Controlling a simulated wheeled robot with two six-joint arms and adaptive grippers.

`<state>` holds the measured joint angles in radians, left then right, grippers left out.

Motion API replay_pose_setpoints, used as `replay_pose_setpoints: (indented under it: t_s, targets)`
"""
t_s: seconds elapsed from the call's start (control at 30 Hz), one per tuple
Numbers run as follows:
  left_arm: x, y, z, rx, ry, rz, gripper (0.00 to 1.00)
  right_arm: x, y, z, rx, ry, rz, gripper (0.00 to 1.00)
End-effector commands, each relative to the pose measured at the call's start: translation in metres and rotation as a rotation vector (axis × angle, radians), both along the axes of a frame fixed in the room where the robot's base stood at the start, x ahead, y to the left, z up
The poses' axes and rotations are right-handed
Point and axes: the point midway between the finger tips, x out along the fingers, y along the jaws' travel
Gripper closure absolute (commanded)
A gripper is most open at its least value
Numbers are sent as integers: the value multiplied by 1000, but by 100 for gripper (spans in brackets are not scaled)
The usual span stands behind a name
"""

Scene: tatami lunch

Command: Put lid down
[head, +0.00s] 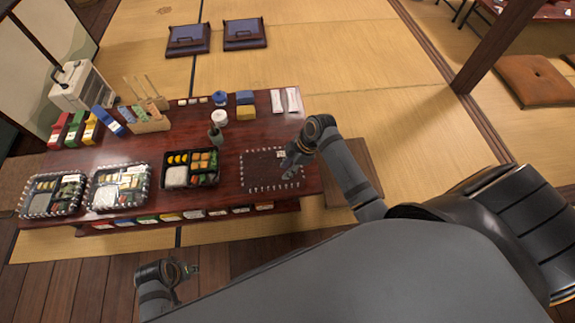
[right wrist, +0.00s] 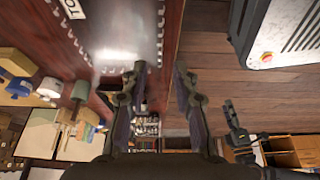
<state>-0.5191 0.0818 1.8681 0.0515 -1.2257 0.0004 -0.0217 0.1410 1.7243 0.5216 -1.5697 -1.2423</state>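A clear lid (head: 262,186) with a beaded rim is at the right end of the dark red table, right of an uncovered bento box (head: 191,184). Whether it lies flat on the table cannot be told. My right gripper (head: 288,168) is at the lid's right side. In the right wrist view the lid (right wrist: 115,38) shows at upper left, and the right gripper's fingers (right wrist: 160,75) are apart, with a gap between them near the lid's edge. My left gripper (head: 190,270) is away from the table's front edge, empty, its fingers apart.
Two bento boxes with clear lids (head: 118,186) (head: 53,195) stand at the table's left. Behind are a wooden utensil holder (head: 150,123), a green bottle (head: 215,136), a white cup (head: 219,117) and white packets (head: 286,100).

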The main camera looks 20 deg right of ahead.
Motion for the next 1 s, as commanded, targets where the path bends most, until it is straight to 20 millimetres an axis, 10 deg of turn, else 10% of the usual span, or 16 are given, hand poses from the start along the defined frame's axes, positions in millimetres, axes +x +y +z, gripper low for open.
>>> replay_pose_setpoints:
  t_s: [0.37,0.7,1.0]
  targets:
    - [0,0,-2,1,-1,0,60,-8,-3,-8,-10,24,-55,71]
    - [0,0,-2,0,-1,0,60,-132,-53,-97,-179,226,-1023,71]
    - [0,0,-2,0,0,0,60,-159,-65,-107,-195,222,-1258,71]
